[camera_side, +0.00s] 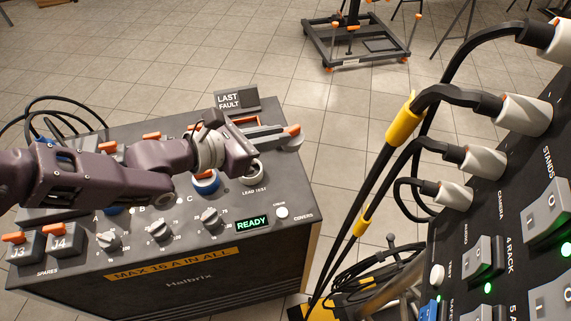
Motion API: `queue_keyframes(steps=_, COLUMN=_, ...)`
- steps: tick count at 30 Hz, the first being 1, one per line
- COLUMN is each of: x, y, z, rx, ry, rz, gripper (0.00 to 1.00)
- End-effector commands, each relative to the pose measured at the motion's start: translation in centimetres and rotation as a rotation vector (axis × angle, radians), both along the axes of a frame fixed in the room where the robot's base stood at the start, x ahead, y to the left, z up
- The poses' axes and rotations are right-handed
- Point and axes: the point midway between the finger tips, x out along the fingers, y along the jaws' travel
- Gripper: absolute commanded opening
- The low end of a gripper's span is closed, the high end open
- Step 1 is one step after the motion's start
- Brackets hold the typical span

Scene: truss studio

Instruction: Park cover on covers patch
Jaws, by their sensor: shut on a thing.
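My gripper (245,155) is over the back right of the dark console top, shut on a piece that its own hand largely hides. A grey part with an orange end (275,138) shows just beyond the jaws; it looks like the cover, but where the jaws grip is not clear. The exact outline of the covers patch cannot be told.
A LAST FAULT sign (236,99) stands behind my gripper. Knobs (210,218) and a lit READY display (252,224) line the console front. Grey spares with orange tabs (58,242) sit at the left. Black cables with yellow sleeves (403,120) hang from the right-hand rack.

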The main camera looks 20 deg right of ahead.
Motion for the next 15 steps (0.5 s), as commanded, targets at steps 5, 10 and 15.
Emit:
queue_keyframes(steps=5, x=-0.2, y=0.0, z=-3.9, rx=0.003, ry=0.004, rz=0.013, gripper=0.00)
queue_keyframes(steps=10, x=-0.2, y=0.0, z=-6.9, rx=0.001, ry=0.002, rz=0.014, gripper=0.00)
queue_keyframes(steps=15, x=-0.1, y=0.0, z=-9.9, rx=0.000, ry=0.002, rz=0.014, gripper=0.00)
